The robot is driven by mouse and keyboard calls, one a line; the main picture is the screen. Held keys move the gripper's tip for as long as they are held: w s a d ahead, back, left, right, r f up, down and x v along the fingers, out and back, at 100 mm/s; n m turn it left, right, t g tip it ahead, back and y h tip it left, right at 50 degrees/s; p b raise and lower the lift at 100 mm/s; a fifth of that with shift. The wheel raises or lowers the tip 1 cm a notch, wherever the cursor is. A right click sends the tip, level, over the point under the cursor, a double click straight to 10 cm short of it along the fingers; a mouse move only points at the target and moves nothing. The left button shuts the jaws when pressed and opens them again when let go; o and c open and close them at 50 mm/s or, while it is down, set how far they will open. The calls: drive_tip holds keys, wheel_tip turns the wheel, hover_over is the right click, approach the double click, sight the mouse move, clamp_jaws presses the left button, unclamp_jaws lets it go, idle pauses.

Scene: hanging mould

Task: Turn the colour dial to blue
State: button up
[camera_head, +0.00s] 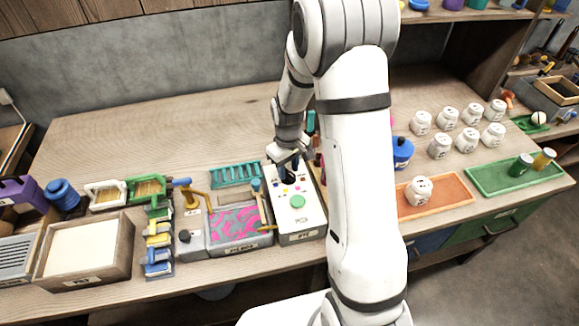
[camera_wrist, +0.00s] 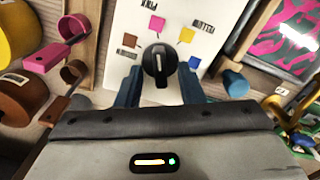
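My gripper (camera_wrist: 160,68) has one dark blue finger on each side of the knob, with narrow gaps visible. In the head view, my gripper (camera_head: 289,168) is over the far part of the white control box (camera_head: 309,222), partly hiding the dial.
The box has a green round button (camera_head: 297,201) on its near part. A tray with a pink and grey pattern (camera_head: 237,224) stands close on its left. A teal rack (camera_head: 235,174) is behind that tray. My arm hides the table just right of the box.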

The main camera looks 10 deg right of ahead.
drive_tip(key=shift+f, duration=0.25)
